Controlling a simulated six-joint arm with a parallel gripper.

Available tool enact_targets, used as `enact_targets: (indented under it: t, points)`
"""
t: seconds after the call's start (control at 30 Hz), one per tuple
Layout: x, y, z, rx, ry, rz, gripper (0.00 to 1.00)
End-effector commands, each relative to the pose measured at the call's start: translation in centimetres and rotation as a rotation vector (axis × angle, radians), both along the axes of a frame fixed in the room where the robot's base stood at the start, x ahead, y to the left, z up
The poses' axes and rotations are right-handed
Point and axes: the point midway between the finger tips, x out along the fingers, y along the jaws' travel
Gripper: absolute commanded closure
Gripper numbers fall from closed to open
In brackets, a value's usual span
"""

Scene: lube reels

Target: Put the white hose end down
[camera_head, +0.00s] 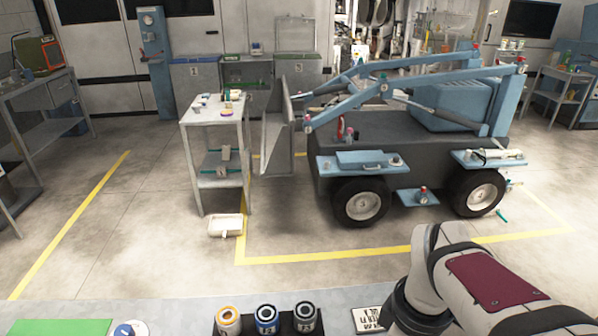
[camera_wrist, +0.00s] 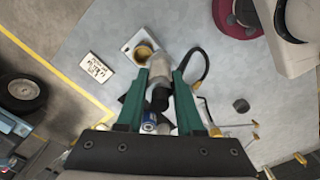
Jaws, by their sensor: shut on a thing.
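In the wrist view my gripper (camera_wrist: 160,78) has two green fingers shut on a pale grey-white hose end (camera_wrist: 159,66) with a dark lower part. A black hose (camera_wrist: 205,68) curves on the right of the fingers; where it joins is hidden. Just beyond the hose end is a pale square plate with a round amber-brown cup (camera_wrist: 143,52). I cannot tell whether the hose end touches it. In the head view my arm is at the lower right, and the gripper and hose end are out of frame.
Labelled cans (camera_head: 267,318) stand at the bench's front; a blue one (camera_wrist: 149,121) shows between my fingers. A lettered sign (camera_wrist: 98,68) lies left of the cup. A dark round piece (camera_wrist: 241,105) lies at the right on mostly clear grey surface. A blue loader (camera_head: 420,130) stands beyond.

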Motion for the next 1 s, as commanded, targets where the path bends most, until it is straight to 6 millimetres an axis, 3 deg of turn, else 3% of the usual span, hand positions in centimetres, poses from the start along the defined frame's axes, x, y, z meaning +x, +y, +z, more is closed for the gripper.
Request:
enact_targets:
  t: [0.17,0.47,0.57,0.8,1.0]
  points:
    - [0.3,-1.9,0.7,0.001,0.001,0.0,1.0]
    - [7.8,-2.0,-3.9,0.002,0.004,0.005,1.0]
    - [9.2,-0.2,-5.5,0.001,0.003,0.009,1.0]
    - [12.6,6.1,-9.7,0.001,0.003,0.007,1.0]
    - [13.7,8.1,-11.8,0.0,0.001,0.003,1.0]
